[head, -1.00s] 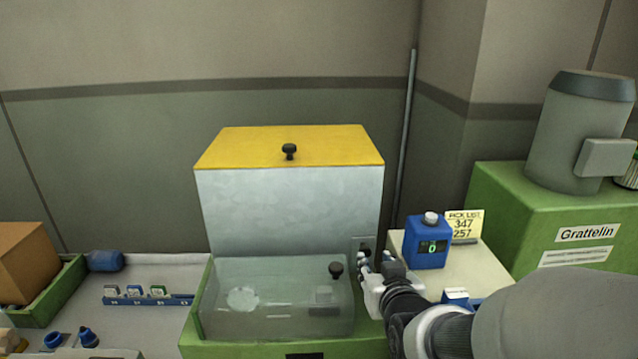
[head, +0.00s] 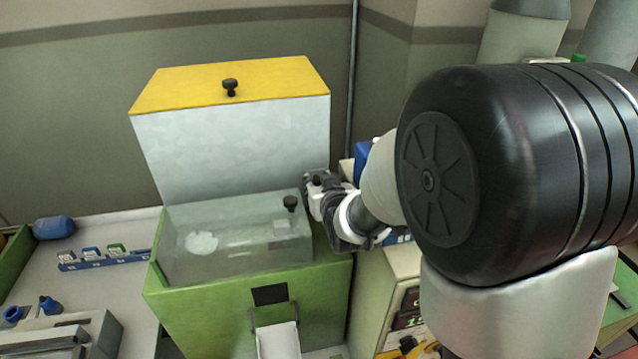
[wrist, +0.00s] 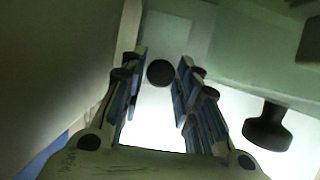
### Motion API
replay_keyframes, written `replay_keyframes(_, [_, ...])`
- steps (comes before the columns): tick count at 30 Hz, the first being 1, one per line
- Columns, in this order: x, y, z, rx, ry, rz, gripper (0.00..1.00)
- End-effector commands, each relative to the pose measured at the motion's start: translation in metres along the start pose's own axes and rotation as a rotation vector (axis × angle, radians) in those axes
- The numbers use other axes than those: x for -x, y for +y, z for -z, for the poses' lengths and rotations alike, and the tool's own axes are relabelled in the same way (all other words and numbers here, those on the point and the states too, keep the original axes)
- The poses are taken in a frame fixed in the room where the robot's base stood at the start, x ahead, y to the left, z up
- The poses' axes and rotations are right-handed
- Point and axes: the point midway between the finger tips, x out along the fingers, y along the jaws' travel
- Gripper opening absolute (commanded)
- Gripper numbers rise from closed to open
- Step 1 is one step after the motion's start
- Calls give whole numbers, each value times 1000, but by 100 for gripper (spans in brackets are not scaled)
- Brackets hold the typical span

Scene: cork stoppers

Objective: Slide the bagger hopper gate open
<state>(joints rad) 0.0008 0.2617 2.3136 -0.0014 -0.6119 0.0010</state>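The bagger has a sheet-metal hopper (head: 235,145) with a yellow lid (head: 230,85) on a green base (head: 210,310). A small plate with a dark round knob (wrist: 160,72) sits at the hopper's lower right side. I take it for the gate; in the head view my gripper mostly hides it. My gripper (head: 312,190) is at that side. In the wrist view the fingers (wrist: 158,90) are open, with the knob between their tips and gaps visible on both sides. I cannot tell how deep the knob lies between them.
A clear cover (head: 235,240) with a black knob (head: 290,203) stands close left of my gripper; that knob also shows in the wrist view (wrist: 268,127). A blue device (head: 361,160) is behind my arm. A bench with a blue rack (head: 105,259) is at left.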

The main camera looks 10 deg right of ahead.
Motion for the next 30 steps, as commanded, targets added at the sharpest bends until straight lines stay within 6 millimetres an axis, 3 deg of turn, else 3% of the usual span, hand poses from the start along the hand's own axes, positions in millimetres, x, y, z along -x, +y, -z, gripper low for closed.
replay_keyframes(12, [0,0,0,0,0,0,0])
replay_keyframes(22, [0,0,0,0,0,0,0])
replay_keyframes(30, [17,0,43,0,8,0,0])
